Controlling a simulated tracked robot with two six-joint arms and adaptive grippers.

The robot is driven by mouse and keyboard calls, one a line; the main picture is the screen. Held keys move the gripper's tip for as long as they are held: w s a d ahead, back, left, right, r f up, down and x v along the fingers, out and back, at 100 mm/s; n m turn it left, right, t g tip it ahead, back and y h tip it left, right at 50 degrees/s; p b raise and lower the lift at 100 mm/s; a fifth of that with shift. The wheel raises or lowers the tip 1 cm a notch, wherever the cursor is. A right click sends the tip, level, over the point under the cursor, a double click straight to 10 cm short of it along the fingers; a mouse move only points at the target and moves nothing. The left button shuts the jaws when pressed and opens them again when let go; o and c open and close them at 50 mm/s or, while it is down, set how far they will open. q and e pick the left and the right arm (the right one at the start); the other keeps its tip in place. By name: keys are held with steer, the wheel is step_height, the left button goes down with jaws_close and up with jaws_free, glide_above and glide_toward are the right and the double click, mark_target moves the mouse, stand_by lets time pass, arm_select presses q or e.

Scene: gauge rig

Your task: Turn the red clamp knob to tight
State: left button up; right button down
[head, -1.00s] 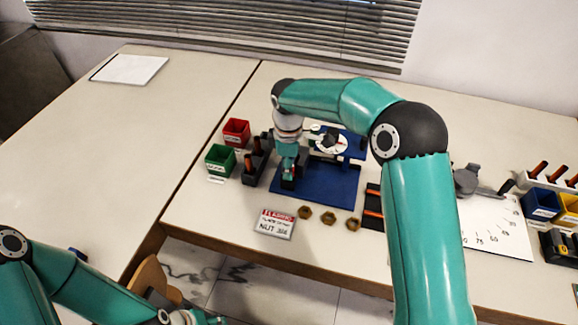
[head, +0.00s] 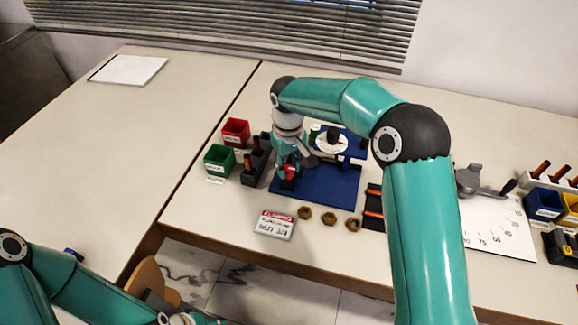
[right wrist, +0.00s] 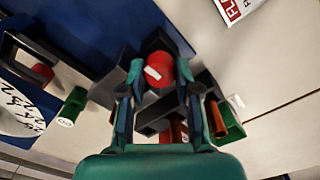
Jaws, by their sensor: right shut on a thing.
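The red clamp knob (right wrist: 160,72), with a white mark on its face, sits between the fingertips of my right gripper (right wrist: 160,80) in the right wrist view. The fingers are closed on it from both sides. In the head view the knob (head: 290,172) shows as a small red patch beside my right gripper (head: 284,166), at the left part of the blue base plate (head: 322,188). My left gripper (head: 190,318) is at the bottom edge of the head view, partly cut off, and its jaws cannot be made out.
A red bin (head: 236,131), a green bin (head: 219,158) and a dark holder (head: 254,168) stand left of the rig. A white dial (head: 331,142) is at its back. A warning sign (head: 274,224) and brass nuts (head: 328,218) lie in front. The left table is mostly clear.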

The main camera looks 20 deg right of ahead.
mark_target(288, 168)
steer(key=shift+w+r+m, duration=0.15)
steer(key=shift+m, duration=0.45)
steer(key=c, duration=0.8)
jaws_free()
step_height(288, 168, up, 12)
steer(key=shift+f, duration=0.1)
